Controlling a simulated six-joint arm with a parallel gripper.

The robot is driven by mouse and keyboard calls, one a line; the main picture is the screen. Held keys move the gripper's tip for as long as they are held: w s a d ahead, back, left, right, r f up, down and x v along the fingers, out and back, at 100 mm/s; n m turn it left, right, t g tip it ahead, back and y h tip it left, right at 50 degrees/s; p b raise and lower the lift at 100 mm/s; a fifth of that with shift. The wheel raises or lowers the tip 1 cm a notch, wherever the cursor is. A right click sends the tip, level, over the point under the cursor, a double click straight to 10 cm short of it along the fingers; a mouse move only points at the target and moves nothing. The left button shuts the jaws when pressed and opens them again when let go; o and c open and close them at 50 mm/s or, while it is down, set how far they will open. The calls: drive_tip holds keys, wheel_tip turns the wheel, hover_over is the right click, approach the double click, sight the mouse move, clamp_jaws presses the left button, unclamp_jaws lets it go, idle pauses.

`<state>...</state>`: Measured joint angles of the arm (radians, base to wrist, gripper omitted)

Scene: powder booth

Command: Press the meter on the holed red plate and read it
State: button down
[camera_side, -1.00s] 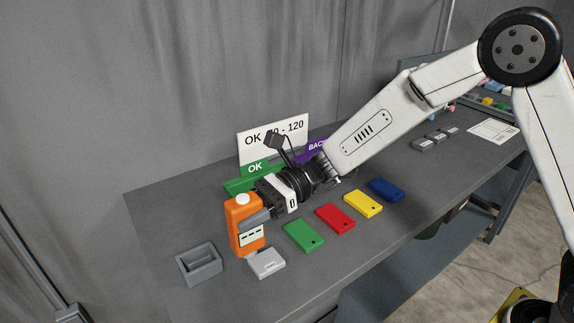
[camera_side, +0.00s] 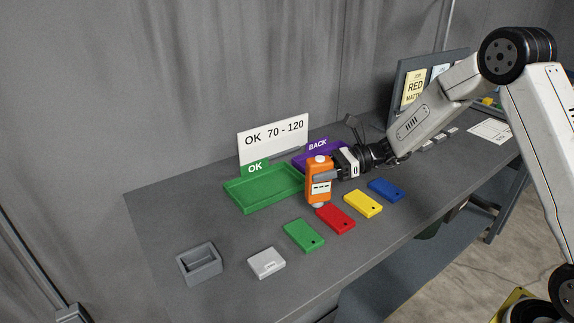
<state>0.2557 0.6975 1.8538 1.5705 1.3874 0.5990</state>
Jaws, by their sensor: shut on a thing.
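The orange meter (camera_side: 319,190) is upright in my gripper (camera_side: 327,174), which is shut on it. Its small display shows only dashes. The meter's foot is at the far left end of the red plate (camera_side: 336,220); I cannot tell whether it touches the plate. The red plate lies flat on the table with a small dark hole near its near end. It lies between a green plate (camera_side: 304,235) and a yellow plate (camera_side: 363,203), each with a hole. A blue plate (camera_side: 386,189) lies farther right.
A green OK tray (camera_side: 262,201) and a purple BACK tray (camera_side: 300,163) stand behind the plates. A sign (camera_side: 273,140) reads "OK 70 - 120". A grey holder (camera_side: 199,264) and a pale block (camera_side: 266,262) stand at the left.

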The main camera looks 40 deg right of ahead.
drive_tip(key=d+f+m+t, duration=0.1)
drive_tip(key=d, duration=0.5)
drive_tip(key=shift+d+h, duration=0.3)
drive_tip(key=shift+d, duration=0.05)
drive_tip(key=shift+f, duration=0.25)
drive_tip(key=shift+f, duration=2.4)
drive_tip(key=shift+f, duration=0.55)
idle(0.4)
wheel_tip(320, 180, up, 6)
idle(1.2)
drive_tip(key=shift+r, duration=0.1)
